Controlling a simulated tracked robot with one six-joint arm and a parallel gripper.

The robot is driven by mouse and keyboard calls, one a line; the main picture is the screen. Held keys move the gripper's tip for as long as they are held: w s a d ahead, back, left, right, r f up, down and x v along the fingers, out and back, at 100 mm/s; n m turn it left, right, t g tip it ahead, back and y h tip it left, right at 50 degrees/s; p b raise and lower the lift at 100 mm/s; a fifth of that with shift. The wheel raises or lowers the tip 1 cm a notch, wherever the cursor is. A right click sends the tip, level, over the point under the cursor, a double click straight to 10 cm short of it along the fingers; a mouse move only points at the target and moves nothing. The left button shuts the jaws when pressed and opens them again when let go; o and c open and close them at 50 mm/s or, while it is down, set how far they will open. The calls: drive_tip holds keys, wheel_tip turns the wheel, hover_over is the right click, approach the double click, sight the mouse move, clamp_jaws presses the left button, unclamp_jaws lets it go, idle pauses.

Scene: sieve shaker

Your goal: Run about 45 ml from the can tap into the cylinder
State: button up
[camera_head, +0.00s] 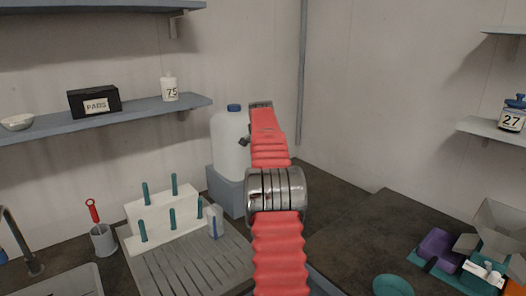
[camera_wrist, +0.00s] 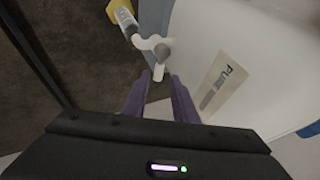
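The white can (camera_head: 229,150) with a blue cap stands on a blue-grey block (camera_head: 226,190), partly hidden by my red arm. In the wrist view the can's white wall (camera_wrist: 265,65) fills the right side, with a label reading PURE. Its white tap (camera_wrist: 154,43) sticks out to the left. A clear cylinder (camera_wrist: 126,19) with scale marks and a yellow base (camera_wrist: 118,7) is near the tap's outer end. I cannot make out liquid in it. My gripper (camera_wrist: 160,77) is open, its two dark fingers apart, with the tap's white lower end between or just beyond the tips.
A grooved drainboard (camera_head: 185,268) and a white rack (camera_head: 160,218) with teal pegs lie left of my arm. Purple and teal trays (camera_head: 438,248) sit at the right. Wall shelves (camera_head: 100,118) hold a box, a bowl and jars.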

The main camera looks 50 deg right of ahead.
drive_tip(key=x, duration=0.7)
drive_tip(key=shift+f, duration=0.25)
drive_tip(key=shift+d, duration=0.1)
drive_tip(key=shift+c, duration=0.5)
clamp_jaws()
